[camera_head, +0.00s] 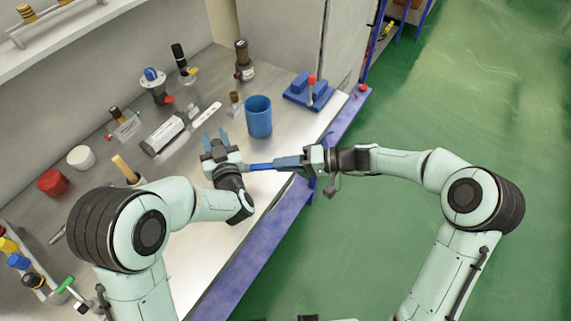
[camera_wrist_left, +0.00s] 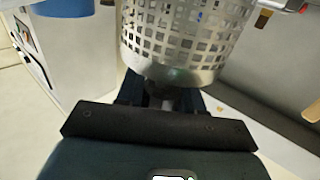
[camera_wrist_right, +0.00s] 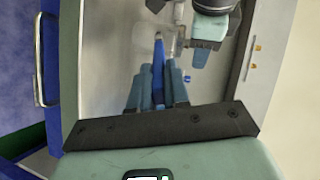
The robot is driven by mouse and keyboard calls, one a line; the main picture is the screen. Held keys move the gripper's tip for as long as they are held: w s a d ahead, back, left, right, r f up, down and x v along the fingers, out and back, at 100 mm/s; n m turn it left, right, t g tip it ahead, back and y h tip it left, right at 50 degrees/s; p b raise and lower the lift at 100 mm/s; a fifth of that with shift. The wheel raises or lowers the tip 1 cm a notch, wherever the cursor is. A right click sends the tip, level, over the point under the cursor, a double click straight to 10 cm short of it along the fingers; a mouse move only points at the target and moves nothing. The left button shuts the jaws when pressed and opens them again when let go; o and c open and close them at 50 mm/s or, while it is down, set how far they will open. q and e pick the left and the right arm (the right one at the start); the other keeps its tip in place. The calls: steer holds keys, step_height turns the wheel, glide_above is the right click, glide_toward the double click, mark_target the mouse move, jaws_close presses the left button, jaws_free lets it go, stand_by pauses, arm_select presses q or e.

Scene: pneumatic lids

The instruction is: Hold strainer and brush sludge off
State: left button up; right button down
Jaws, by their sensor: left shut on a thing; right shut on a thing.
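My left gripper (camera_head: 215,142) is over the bench near its front edge. In the left wrist view it is shut on the lower end of a metal strainer (camera_wrist_left: 185,38), a cylinder with square holes. I cannot make out the strainer clearly in the head view, nor any sludge on it. My right gripper (camera_head: 290,163) is shut on a blue brush (camera_head: 262,166), which points left toward the left gripper's wrist side. The right wrist view shows the brush (camera_wrist_right: 158,62) between the fingers. I cannot tell whether its tip touches anything.
A blue cup (camera_head: 258,118) stands on the bench just beyond my left gripper. A blue press with a red knob (camera_head: 308,92) is to the right. Several bottles, a white block (camera_head: 162,136), a red jar (camera_head: 52,182) and a white jar (camera_head: 81,157) stand farther left.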

steer(key=shift+r, duration=0.15)
steer(key=shift+s+r, duration=0.1)
steer(key=shift+r, duration=0.4)
steer(key=shift+f, duration=0.1)
steer(key=shift+f, duration=0.6)
steer(key=shift+f, duration=0.55)
steer(key=shift+f, duration=0.15)
steer(key=shift+f, duration=0.5)
